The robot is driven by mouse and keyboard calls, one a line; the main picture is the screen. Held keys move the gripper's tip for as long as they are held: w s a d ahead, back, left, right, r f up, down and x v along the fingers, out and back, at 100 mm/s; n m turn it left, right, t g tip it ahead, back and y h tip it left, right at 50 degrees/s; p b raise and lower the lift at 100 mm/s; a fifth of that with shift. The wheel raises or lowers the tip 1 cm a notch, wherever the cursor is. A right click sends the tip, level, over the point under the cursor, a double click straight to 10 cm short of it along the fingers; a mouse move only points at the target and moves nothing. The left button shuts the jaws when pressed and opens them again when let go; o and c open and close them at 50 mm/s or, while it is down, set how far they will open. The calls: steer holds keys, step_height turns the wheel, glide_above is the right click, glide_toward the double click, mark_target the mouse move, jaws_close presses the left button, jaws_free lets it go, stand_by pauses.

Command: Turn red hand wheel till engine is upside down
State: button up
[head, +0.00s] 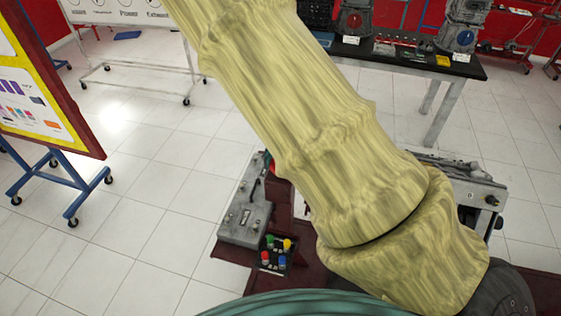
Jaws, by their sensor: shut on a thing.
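My arm crosses the picture from the top to the lower right and hides most of the engine trainer. My gripper is out of view, beyond the bottom right. Grey metal parts of the engine trainer (470,180) show to the right of my arm. Its dark red stand (300,262) shows below and left of the arm. I cannot make out the red hand wheel, nor how the engine is turned.
A grey control box (242,218) and a small black panel with coloured caps (277,252) stand left of my arm. A yellow-red board (45,80) on a blue wheeled stand is at left. A black-topped table (410,62) is behind.

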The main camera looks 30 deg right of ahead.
steer(key=shift+m, duration=1.2)
steer(key=o, duration=1)
